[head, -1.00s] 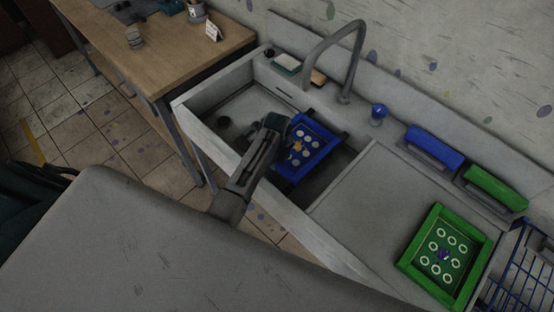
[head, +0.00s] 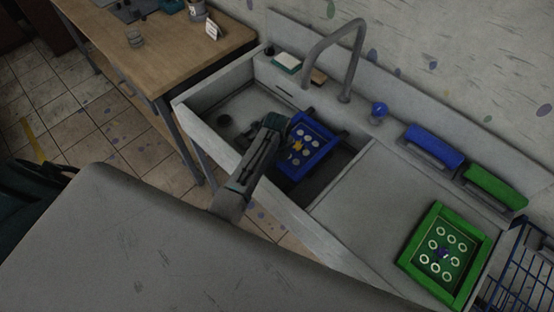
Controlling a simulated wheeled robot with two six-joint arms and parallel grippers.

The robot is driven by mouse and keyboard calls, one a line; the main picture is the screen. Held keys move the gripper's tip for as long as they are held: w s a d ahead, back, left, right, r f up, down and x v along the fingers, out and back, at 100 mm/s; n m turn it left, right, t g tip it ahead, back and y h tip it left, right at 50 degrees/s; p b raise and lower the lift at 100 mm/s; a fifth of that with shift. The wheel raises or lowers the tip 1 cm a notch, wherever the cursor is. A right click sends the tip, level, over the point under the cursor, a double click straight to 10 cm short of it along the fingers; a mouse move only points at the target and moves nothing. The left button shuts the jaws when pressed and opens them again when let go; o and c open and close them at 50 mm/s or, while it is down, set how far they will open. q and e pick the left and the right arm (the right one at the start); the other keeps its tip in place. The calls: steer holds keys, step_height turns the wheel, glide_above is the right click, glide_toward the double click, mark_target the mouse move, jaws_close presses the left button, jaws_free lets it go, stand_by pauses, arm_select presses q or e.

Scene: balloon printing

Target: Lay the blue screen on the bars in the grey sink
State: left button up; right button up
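The blue screen (head: 318,146), a blue frame with pale round dots and a small yellow mark, is in the grey sink (head: 222,93), toward the right part of the basin. It looks to lie over the dark bars (head: 342,134), whose ends show at its edge; contact underneath is hidden. My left gripper (head: 286,132) is at the screen's left edge, with the arm reaching over the sink's front wall. Its fingers are dark and partly hidden, so I cannot tell whether they grip the frame. My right gripper is not in view.
A tall faucet (head: 341,65) rises behind the screen. A green screen (head: 444,255) lies on the counter at right, near blue (head: 434,146) and green (head: 494,188) blocks. A wooden table (head: 175,48) stands at left. The sink's left part is mostly clear.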

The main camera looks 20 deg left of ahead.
arm_select(q)
steer(key=o, duration=0.5)
